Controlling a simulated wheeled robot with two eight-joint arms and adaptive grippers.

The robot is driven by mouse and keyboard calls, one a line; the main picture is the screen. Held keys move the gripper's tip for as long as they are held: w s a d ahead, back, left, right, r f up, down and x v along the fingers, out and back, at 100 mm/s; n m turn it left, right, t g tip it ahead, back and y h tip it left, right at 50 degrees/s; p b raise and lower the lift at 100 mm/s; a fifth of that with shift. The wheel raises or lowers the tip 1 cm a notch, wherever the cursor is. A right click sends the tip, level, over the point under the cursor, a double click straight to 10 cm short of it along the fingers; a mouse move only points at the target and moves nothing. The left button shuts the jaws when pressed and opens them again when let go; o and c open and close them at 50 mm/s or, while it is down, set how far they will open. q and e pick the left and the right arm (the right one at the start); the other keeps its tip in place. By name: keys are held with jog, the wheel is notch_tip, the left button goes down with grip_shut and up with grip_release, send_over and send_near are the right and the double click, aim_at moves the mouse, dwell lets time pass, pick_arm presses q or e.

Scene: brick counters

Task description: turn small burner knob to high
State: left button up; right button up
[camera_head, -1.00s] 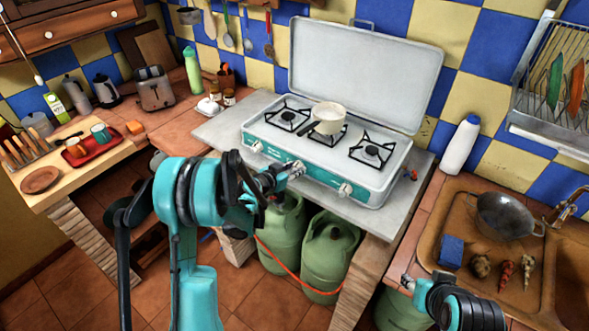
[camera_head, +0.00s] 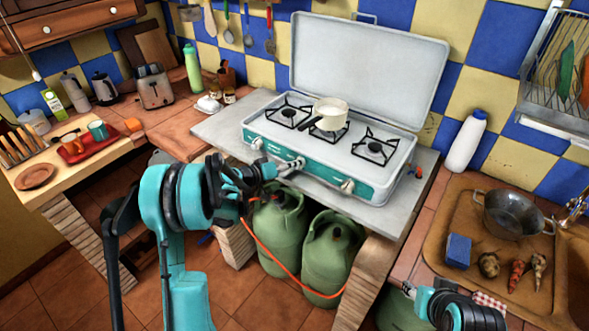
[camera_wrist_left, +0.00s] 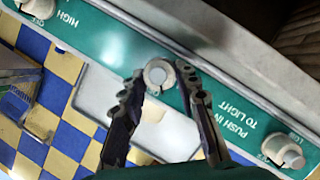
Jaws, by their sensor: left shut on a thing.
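The portable stove (camera_head: 330,165) has a teal front panel with a left knob (camera_head: 257,143), a middle knob and a right knob (camera_head: 347,186). My left gripper (camera_head: 290,165) is at the middle knob. In the left wrist view the fingers (camera_wrist_left: 160,76) of my left gripper are closed around the middle knob (camera_wrist_left: 157,77), one on each side. I cannot tell which knob serves the small burner. My right gripper (camera_head: 411,290) is low at the right, fingers unclear.
A cream pot (camera_head: 331,113) sits on the middle burner. The stove's lid (camera_head: 368,68) stands open behind. Green gas bottles (camera_head: 333,255) and an orange hose are below the counter.

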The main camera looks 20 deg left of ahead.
pick_arm(q)
jog(key=n+h+b, duration=0.1)
jog(key=n, duration=0.1)
jog(key=n+h+b, duration=0.1)
jog(key=n+b, duration=0.1)
jog(key=shift+a+f+t, duration=0.15)
jog(key=shift+f+t, duration=0.15)
jog(key=shift+f, duration=0.05)
jog(key=shift+n+t+h+b, duration=0.3)
jog(key=shift+n+h+b, duration=0.6)
jog(key=shift+n, duration=0.8)
jog(key=o, duration=1.2)
jog(key=shift+c, duration=0.2)
